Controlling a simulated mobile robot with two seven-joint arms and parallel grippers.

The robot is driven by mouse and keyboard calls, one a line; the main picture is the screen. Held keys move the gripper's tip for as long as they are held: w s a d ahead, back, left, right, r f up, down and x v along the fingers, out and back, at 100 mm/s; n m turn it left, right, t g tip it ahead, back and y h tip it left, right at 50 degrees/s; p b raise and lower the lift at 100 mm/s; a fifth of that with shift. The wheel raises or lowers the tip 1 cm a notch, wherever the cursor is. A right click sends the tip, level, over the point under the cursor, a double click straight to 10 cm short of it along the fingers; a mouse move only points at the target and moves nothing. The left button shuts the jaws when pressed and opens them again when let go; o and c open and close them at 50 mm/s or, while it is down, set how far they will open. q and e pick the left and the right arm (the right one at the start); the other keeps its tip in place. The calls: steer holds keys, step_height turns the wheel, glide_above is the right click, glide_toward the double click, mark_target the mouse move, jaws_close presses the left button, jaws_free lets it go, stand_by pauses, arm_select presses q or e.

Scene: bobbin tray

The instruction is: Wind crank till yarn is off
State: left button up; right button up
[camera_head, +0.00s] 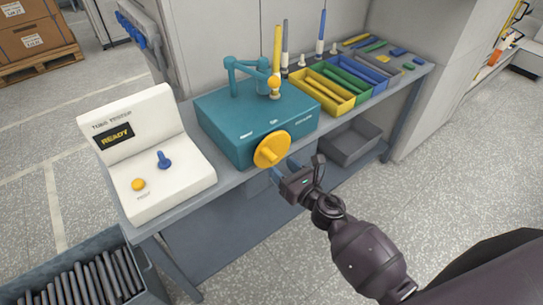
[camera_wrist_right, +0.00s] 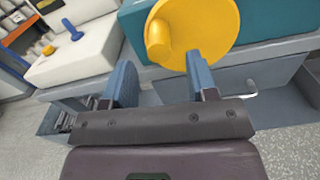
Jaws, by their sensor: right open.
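The yellow crank (camera_head: 272,149) is a disc with a knob on the front of the teal winder box (camera_head: 232,143). A teal arm (camera_head: 247,64) and a yellow post (camera_head: 277,47) stand on top of the box. I cannot make out yarn on it. My right gripper (camera_head: 280,172) is open and empty, just below the crank. In the right wrist view the crank (camera_wrist_right: 196,32) is ahead of the two blue fingertips (camera_wrist_right: 158,82), its knob (camera_wrist_right: 158,40) facing me between and beyond them. My left gripper is not in view.
A white tester (camera_head: 165,185) reading READY stands left of the winder on the grey bench. Yellow (camera_head: 325,101), green and blue bins stand to the right. A grey crate (camera_head: 350,143) sits below, and a crate of dark rods (camera_head: 143,262) is at lower left.

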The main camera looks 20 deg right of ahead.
mark_target(271, 158)
steer(key=x, duration=0.5)
steer(key=shift+w+a, duration=0.15)
steer(key=shift+w, duration=0.15)
steer(key=c, duration=0.9)
